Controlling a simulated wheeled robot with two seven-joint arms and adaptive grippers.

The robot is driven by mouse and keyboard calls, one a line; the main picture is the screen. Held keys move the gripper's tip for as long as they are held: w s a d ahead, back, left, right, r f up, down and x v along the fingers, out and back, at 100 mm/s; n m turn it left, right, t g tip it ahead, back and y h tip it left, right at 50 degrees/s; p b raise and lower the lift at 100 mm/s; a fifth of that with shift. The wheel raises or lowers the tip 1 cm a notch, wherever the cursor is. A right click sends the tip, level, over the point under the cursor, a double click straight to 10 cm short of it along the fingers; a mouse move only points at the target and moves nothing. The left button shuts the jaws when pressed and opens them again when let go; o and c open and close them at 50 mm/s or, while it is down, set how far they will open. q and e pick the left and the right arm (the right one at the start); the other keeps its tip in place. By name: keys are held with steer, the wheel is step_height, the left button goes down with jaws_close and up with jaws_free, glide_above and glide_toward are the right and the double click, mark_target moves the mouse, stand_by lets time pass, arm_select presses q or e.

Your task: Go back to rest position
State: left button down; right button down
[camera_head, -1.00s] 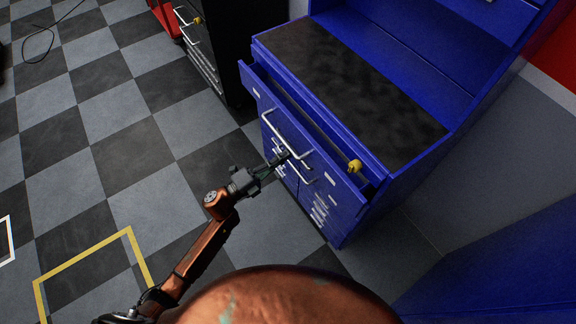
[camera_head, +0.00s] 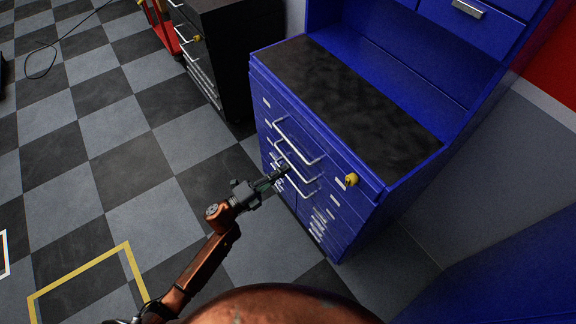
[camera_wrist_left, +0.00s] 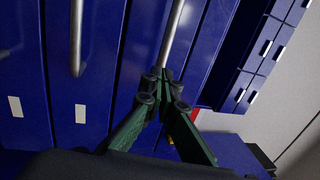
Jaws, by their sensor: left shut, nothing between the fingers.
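My left gripper (camera_head: 280,176) is shut and empty, in front of the blue cabinet (camera_head: 345,215). In the left wrist view its green fingers (camera_wrist_left: 160,88) meet at the tips, close to a silver handle bar (camera_wrist_left: 172,35). I cannot tell whether the fingertips touch the bar. The cabinet's top drawer (camera_head: 310,135) looks pushed in flush. Its silver handle (camera_head: 297,147) is in plain view above the gripper. My right gripper is not in view.
A yellow lock (camera_head: 351,180) sits on the cabinet front. A black cabinet (camera_head: 235,60) stands behind to the left.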

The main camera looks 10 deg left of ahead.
arm_select(q)
steer(key=p+v, duration=0.1)
steer(key=v, duration=0.9)
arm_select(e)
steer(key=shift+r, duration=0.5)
arm_select(q)
steer(key=shift+d, duration=0.1)
